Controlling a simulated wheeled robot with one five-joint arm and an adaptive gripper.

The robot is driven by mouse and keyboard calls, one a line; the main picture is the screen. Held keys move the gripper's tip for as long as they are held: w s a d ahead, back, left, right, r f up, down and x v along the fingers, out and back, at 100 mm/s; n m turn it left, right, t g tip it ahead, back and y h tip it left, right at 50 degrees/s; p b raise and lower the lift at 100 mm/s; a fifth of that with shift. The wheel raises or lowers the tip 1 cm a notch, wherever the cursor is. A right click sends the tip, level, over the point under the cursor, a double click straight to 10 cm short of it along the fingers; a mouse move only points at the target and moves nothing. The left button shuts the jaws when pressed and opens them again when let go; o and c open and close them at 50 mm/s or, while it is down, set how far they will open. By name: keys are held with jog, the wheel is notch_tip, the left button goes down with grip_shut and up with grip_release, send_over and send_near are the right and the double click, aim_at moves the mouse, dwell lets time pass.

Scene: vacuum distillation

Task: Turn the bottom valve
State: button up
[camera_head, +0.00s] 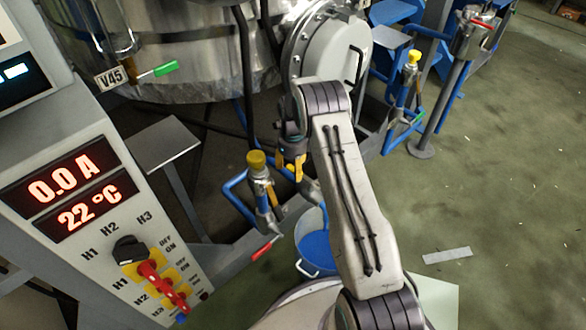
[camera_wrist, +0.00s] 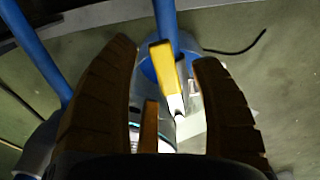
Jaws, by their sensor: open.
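A yellow valve handle (camera_wrist: 165,68) shows in the wrist view on a fitting by a blue pipe. I take it for the bottom valve. My gripper (camera_wrist: 165,54) is open, with its two brown fingers spread to either side of the handle in the picture; I see no contact. In the head view my gripper (camera_head: 290,162) is at the end of my arm, below the round flange of the steel vessel (camera_head: 200,45). The handle is hard to tell from the gripper's orange parts there.
A yellow-capped valve (camera_head: 257,162) with a red lever (camera_head: 265,248) stands just left of my gripper. A blue bucket (camera_head: 314,245) is on the floor below. A control panel (camera_head: 110,225) fills the left. Another yellow-capped valve (camera_head: 413,58) stands right.

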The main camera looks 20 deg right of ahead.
aim_at(293, 170)
notch_tip(293, 170, up, 11)
dwell(0.5)
